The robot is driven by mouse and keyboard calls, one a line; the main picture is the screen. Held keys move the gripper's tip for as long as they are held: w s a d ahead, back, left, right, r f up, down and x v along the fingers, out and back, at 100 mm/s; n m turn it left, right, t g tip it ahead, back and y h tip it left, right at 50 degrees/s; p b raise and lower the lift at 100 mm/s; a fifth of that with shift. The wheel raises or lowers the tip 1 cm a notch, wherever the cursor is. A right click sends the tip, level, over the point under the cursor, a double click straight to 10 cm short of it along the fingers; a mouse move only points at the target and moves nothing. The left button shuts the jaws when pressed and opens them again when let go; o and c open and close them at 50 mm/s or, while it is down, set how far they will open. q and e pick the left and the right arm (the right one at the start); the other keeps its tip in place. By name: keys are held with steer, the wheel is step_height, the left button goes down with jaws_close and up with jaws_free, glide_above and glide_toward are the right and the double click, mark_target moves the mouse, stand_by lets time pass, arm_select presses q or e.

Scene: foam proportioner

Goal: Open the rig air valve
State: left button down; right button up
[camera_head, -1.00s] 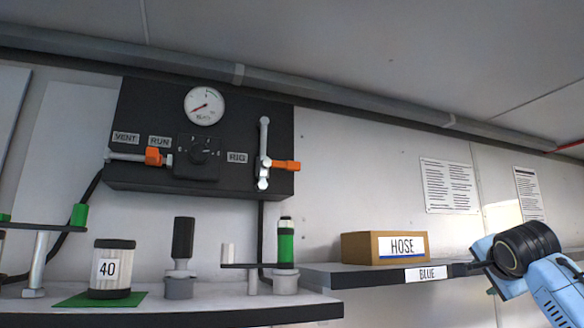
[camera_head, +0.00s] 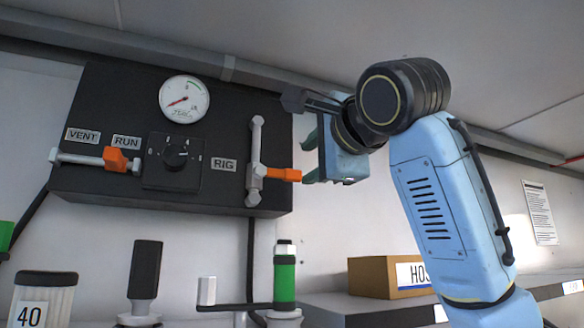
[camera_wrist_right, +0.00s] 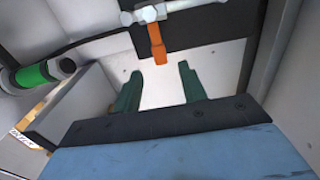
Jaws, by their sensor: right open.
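The rig air valve is at the right of the black panel (camera_head: 90,185), beside the RIG label (camera_head: 223,165). Its orange handle (camera_head: 283,174) points right, across its upright grey pipe (camera_head: 256,140). In the right wrist view the orange handle (camera_wrist_right: 157,45) points toward me, just beyond the fingertips and roughly between their lines. My right gripper (camera_head: 309,157) is open and empty, just right of the handle tip. Its two green fingers also show in the right wrist view (camera_wrist_right: 159,83), apart from each other with the handle not between them. My left gripper is not in view.
A second orange handle (camera_head: 118,160) is by the VENT and RUN labels. A black selector knob (camera_head: 175,155) and a white gauge (camera_head: 184,99) are on the panel. Below stand a green crank grip (camera_head: 285,278) and a HOSE box (camera_head: 380,277) on a shelf.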

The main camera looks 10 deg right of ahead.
mark_target(294, 174)
steer(key=w+p, duration=0.1)
steer(key=w, duration=0.1)
steer(key=w+a+p, duration=0.1)
steer(key=w, duration=0.2)
steer(key=w+p, duration=0.1)
steer(key=w, duration=0.2)
steer(key=shift+w+a, duration=0.2)
steer(key=shift+a, duration=0.05)
steer(key=shift+w, duration=0.2)
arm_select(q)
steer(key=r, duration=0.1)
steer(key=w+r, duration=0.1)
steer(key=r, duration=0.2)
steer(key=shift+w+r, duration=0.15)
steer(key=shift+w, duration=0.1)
arm_select(e)
jaws_close()
